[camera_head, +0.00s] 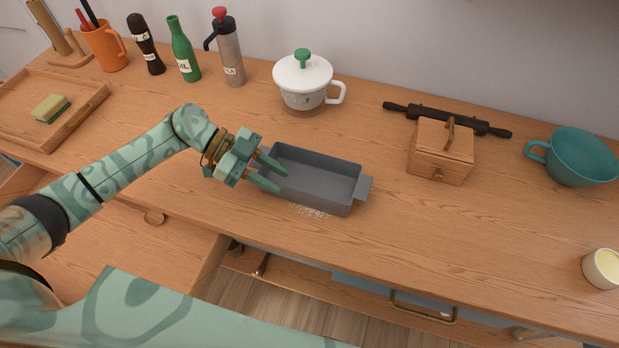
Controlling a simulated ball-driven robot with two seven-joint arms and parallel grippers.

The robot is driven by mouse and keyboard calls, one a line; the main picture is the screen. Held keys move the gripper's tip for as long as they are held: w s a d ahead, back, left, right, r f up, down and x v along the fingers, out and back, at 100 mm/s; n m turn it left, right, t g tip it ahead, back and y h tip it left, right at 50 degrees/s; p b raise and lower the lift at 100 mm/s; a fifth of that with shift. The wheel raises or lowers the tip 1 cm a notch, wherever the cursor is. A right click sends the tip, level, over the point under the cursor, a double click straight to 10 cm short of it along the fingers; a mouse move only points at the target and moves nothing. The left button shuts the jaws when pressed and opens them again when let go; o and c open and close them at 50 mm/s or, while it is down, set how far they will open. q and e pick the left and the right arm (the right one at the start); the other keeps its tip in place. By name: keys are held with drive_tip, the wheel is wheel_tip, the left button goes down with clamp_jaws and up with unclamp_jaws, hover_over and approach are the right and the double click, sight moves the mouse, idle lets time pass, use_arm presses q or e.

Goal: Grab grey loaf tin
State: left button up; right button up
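The grey loaf tin (312,181) sits upright on the wooden counter, near the middle of the head view. It looks empty and has a flat tab handle at its right end. My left gripper (268,172) is at the tin's left end. Its two green fingers are spread apart, one at the far side and one at the near side of that end. The tin's left handle is hidden by the fingers, and I cannot tell whether they touch it. My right gripper is not in view.
A white lidded pot (303,84) stands behind the tin. A wooden box (440,152) and a rolling pin (449,118) are to the right, with a teal cup (571,158) beyond. A wooden tray (35,133) with a sponge is at left. Drawers below the counter stand open.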

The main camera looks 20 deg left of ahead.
use_arm(q)
drive_tip(key=x, duration=0.5)
drive_tip(key=shift+d, duration=0.35)
drive_tip(key=shift+c, duration=0.2)
clamp_jaws()
